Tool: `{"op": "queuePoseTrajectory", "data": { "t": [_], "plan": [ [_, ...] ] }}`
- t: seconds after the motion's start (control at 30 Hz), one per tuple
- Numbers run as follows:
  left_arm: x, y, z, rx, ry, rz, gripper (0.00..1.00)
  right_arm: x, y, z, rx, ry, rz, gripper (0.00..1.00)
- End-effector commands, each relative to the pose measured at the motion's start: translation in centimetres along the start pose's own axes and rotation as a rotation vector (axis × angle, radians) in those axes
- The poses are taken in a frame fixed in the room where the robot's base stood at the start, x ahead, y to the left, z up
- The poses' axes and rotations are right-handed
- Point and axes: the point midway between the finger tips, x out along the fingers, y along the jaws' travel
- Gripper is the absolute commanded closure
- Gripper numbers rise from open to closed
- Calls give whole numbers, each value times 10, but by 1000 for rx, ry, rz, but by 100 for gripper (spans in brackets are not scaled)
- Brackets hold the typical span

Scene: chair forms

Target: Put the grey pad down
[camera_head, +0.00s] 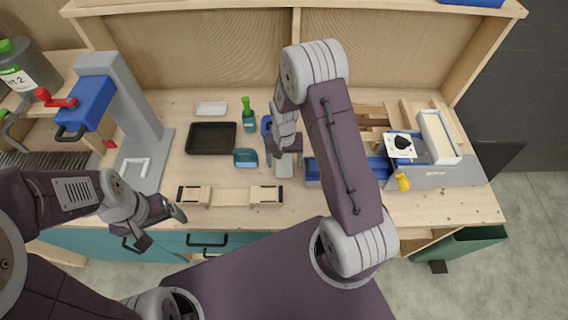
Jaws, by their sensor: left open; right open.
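A light grey block (284,166), which may be the grey pad, is on the workbench (330,205) just below my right gripper (284,152). The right gripper points down over it with its jaws open; whether the jaws touch it is hard to tell, and the arm hides part of the area. A flat whitish-grey piece (211,108) lies farther back, behind the black tray. My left gripper (172,212) is open and empty near the front left edge of the bench, away from the block.
A black tray (211,138), a teal block (245,158) and a green bottle (248,118) stand left of the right gripper. A wooden jig (231,196) lies in front. A blue-and-grey press (120,100) stands left; a blue-and-grey machine (415,160) stands right.

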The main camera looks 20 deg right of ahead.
Motion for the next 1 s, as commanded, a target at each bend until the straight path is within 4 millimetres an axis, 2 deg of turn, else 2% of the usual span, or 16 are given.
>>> {"op": "queuePoseTrajectory", "data": {
  "t": [0.1, 0.33, 0.37, 0.6, 0.87, 1.0],
  "plan": [
    [-3, 0, 0, 0, 0, 0, 15, 14, 0, 0, 0, 1, 0, 22],
    [-2, 0, 0, 0, 0, 0, 15, 18, 0, -1, 0, 3, -1, 22],
    [-2, 0, 0, 0, 0, 0, 15, 18, 0, -1, 0, 3, -1, 27],
    [-2, 0, 0, 0, 0, 0, 15, 18, 0, -1, 0, 3, -1, 93],
    [-2, 0, 0, 0, 0, 0, 15, 15, 0, -1, 0, 5, -1, 93],
    [2, 0, 0, 0, 0, 0, 15, 2, -1, -2, 0, 7, -2, 93]
  ]
}}
